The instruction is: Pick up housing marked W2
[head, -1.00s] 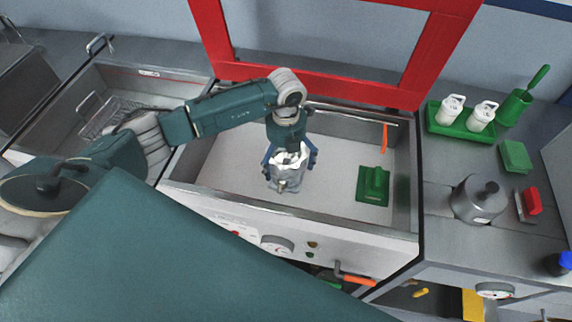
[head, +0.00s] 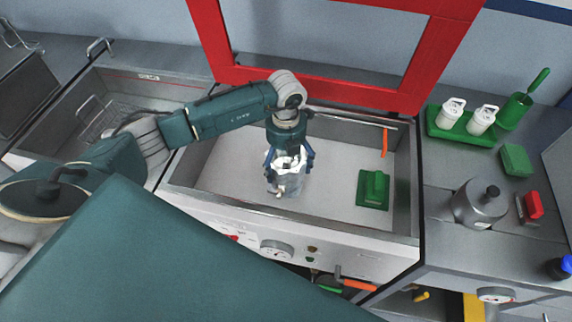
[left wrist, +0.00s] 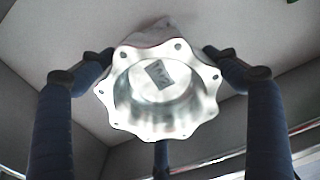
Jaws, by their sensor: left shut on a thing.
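A silvery machined housing with a scalloped flange (left wrist: 155,118) is in the left wrist view, its open end facing the camera. A tag inside it (left wrist: 160,73) bears dark marks that look like W2 but are hard to read. My left gripper (left wrist: 158,80) has its blue fingers around the housing and is shut on it. In the head view the same housing (head: 287,184) hangs upright below my left gripper (head: 289,160), inside the white-floored basin (head: 225,165). Whether its base touches the floor is hard to tell. My right gripper is not in view.
A green block (head: 374,188) stands at the basin's right. A red frame (head: 330,84) rises behind. A wire basket (head: 108,118) lies left.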

